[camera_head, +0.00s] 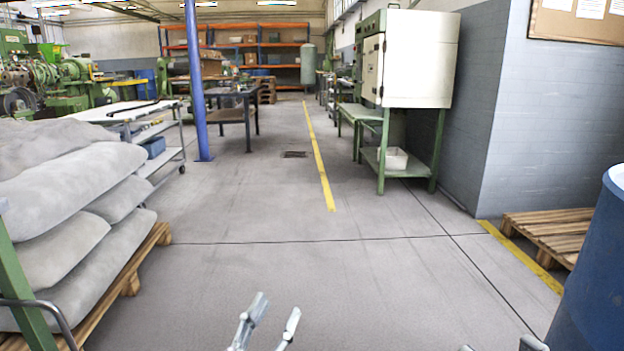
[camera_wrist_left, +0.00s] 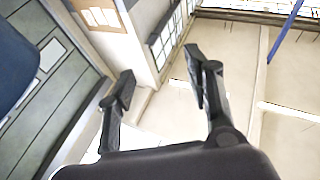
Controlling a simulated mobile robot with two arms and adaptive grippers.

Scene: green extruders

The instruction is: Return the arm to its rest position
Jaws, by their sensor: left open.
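My left gripper (camera_head: 274,318) shows at the bottom middle of the head view, low in front of the grey floor. Its two fingers stand apart and nothing is between them. In the left wrist view the same gripper (camera_wrist_left: 160,82) is open and empty, with the room tilted behind it. At the bottom edge of the head view, right of the middle, tips of what may be my right gripper (camera_head: 503,346) just show. The rest of it is cut off, so its state cannot be seen.
Stacked grey sacks (camera_head: 60,240) lie on a wooden pallet (camera_head: 135,280) at left. A blue barrel (camera_head: 597,285) stands close at right, near another pallet (camera_head: 555,232). A blue post (camera_head: 195,85) and a white cabinet on a green stand (camera_head: 418,60) stand farther back. The middle floor is clear.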

